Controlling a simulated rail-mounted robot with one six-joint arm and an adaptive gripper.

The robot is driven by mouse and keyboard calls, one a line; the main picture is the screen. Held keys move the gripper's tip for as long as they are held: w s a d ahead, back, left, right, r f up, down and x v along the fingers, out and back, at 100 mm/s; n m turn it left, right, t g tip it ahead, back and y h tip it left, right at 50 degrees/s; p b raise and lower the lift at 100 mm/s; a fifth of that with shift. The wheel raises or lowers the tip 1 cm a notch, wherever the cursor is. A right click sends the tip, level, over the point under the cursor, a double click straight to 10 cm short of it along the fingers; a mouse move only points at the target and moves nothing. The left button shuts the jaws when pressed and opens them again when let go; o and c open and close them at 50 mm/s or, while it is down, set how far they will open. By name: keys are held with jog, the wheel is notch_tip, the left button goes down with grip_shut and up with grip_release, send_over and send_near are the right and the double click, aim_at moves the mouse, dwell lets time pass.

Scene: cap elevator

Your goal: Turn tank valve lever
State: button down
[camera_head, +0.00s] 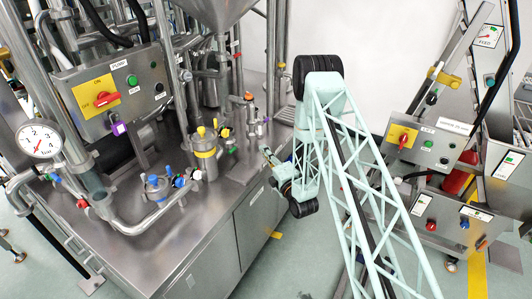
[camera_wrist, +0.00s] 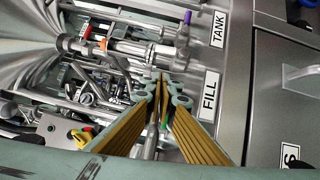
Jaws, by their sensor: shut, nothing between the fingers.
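My gripper (camera_wrist: 165,90) points at the valve pipes beside the "FILL" label (camera_wrist: 208,95) in the wrist view. Its fingers are shut and hold nothing. In the head view my gripper (camera_head: 268,153) is over the right edge of the steel machine deck. The "TANK" label (camera_wrist: 218,28) is near the top of the wrist view. A small purple lever end (camera_wrist: 187,17) stands beside that label, apart from my fingers. A green lever end (camera_wrist: 163,127) shows close beside the fingers, by "FILL". The fingers partly hide the pipes there, and I cannot tell whether they touch.
An orange-topped valve (camera_head: 249,96) and a yellow-topped fitting (camera_head: 204,145) stand on the deck. A pump box (camera_head: 115,95) with a red knob is at the left. Another control box (camera_head: 430,140) is at the right. Pipes crowd the deck; the floor before it is open.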

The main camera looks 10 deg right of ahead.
aim_at(260, 130)
jog(key=x, duration=0.6)
jog(key=shift+w+a, duration=0.1)
jog(key=shift+w, duration=0.3)
jog(key=shift+w+d+r, duration=0.1)
jog(key=shift+w+d, duration=0.25)
jog(key=shift+w, duration=0.25)
jog(key=shift+w+d+r, duration=0.1)
jog(key=shift+w+d, duration=0.2)
jog(key=shift+w, duration=0.35)
jog(key=shift+w+d, duration=0.4)
jog(key=shift+w, duration=0.3)
jog(key=shift+w+r+b, duration=0.1)
jog(key=shift+b, duration=0.25)
jog(key=shift+w+d+r+m+g+b, duration=0.1)
jog(key=shift+w+d+m+g+b, duration=0.25)
jog(key=shift+b, duration=0.2)
jog(key=shift+w+d+m+b, duration=0.1)
jog(key=shift+w+m+b, duration=0.05)
jog(key=shift+m+b, duration=0.15)
jog(key=shift+r, duration=0.1)
